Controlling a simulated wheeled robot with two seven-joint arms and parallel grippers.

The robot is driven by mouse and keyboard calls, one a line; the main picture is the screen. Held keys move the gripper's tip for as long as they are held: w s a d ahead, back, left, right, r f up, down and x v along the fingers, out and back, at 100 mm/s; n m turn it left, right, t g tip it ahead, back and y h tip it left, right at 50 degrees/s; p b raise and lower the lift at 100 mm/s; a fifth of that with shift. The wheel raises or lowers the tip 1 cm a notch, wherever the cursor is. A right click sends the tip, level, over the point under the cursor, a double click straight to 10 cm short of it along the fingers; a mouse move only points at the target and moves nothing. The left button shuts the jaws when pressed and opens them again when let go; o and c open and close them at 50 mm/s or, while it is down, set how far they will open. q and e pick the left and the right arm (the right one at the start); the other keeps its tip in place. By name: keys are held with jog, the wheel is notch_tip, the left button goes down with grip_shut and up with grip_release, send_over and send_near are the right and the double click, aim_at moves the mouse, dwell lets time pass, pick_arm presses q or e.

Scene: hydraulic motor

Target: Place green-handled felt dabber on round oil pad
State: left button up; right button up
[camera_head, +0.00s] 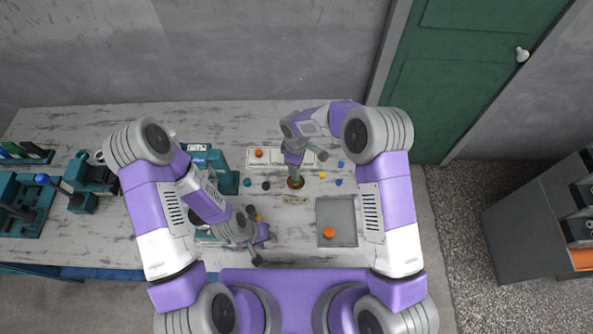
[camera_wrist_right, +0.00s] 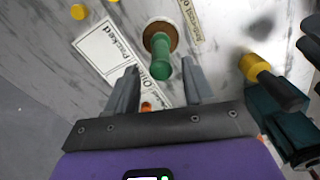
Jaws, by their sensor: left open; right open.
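The green-handled felt dabber (camera_wrist_right: 161,64) stands in the right wrist view with its lower end on the round brown oil pad (camera_wrist_right: 171,31). Its felt end is not clearly visible. In the head view the dabber (camera_head: 295,178) and pad (camera_head: 297,185) are small, below my right gripper (camera_head: 294,164). My right gripper (camera_wrist_right: 160,84) is open; its fingers are on either side of the green handle with gaps showing. My left gripper (camera_head: 264,246) is open and empty over the front of the table, away from the pad.
A grey tray (camera_head: 337,208) with an orange piece (camera_head: 329,232) is right of the pad. A white labelled board (camera_head: 270,154) lies behind it. Several small coloured pieces lie around. Teal machinery (camera_head: 223,178) stands to the left. A yellow-and-black part (camera_wrist_right: 262,72) is beside the right gripper.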

pick_arm(q)
jog(key=shift+f, duration=0.2)
pick_arm(e)
notch_tip(320, 180, up, 5)
jog(key=shift+r, duration=0.1)
dwell(0.4)
